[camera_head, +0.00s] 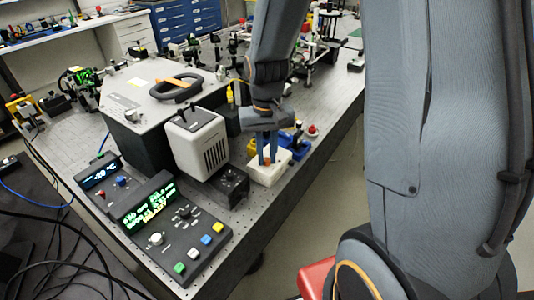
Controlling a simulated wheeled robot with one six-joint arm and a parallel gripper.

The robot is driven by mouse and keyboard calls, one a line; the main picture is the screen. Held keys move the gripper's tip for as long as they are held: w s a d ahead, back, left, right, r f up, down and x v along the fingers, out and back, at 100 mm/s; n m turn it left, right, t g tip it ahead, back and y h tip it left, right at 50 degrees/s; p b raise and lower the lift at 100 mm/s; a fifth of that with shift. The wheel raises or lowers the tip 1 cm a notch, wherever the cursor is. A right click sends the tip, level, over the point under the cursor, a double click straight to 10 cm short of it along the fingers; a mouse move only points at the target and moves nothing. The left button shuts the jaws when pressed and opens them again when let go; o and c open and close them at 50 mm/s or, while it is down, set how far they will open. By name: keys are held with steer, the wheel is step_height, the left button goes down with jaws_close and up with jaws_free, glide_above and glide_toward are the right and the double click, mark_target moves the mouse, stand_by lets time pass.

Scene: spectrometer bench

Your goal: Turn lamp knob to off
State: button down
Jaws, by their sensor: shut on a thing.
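My gripper (267,159) points down over a small white box (265,177) near the right edge of the bench. Its two blue-grey fingers are shut on a small orange knob (267,161) on top of the box. The fingers hide part of the knob, and its pointer or marks are too small to read. The white vented lamp housing (197,142) stands to the left of the box.
A control panel with a green display (147,201) and coloured buttons lies at the front left. A black block (232,186) sits beside the white box. Blue and yellow parts (292,143) stand just behind it. A large grey instrument (150,90) fills the left.

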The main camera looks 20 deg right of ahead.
mark_target(267, 159)
steer(key=c, duration=1.7)
jaws_free()
steer(key=shift+o, duration=0.2)
steer(key=shift+r+b, duration=0.9)
steer(key=shift+r, duration=3.05)
steer(key=s+f+n+t+b, duration=0.1)
steer(key=s+f+b, duration=0.2)
steer(key=s+f, duration=0.5)
steer(key=shift+n, duration=0.3)
